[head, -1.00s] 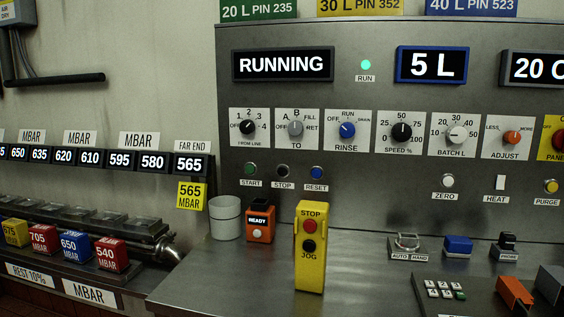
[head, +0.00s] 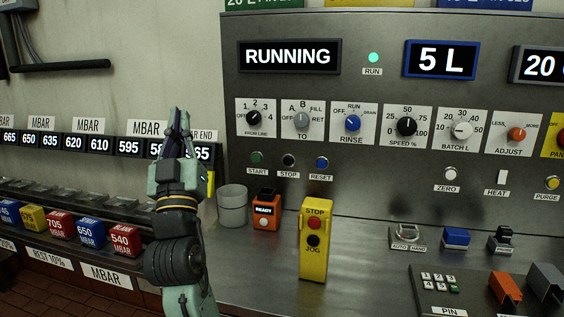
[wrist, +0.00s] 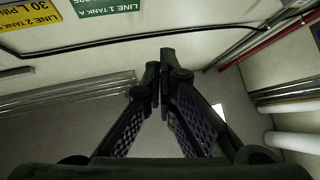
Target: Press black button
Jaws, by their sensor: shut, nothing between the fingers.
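A black button (head: 313,241) marked JOG sits low on the yellow pendant (head: 314,268), below a red STOP button (head: 314,222). The pendant stands upright on the steel bench. A second, small black button (head: 289,160) marked STOP is on the panel between the green START and blue RESET buttons. My gripper (head: 178,122) points upward at the left of the head view, left of the pendant and apart from both black buttons. Its fingers are shut and empty. In the wrist view the fingertips (wrist: 160,70) meet, with ceiling and wall behind them and no button showing.
An orange READY box (head: 267,213) and a grey cup (head: 233,206) stand left of the pendant. A dark keypad console (head: 440,296) is to the right. Coloured MBAR blocks (head: 91,233) line the left shelf. Bare bench (head: 365,270) lies right of the pendant.

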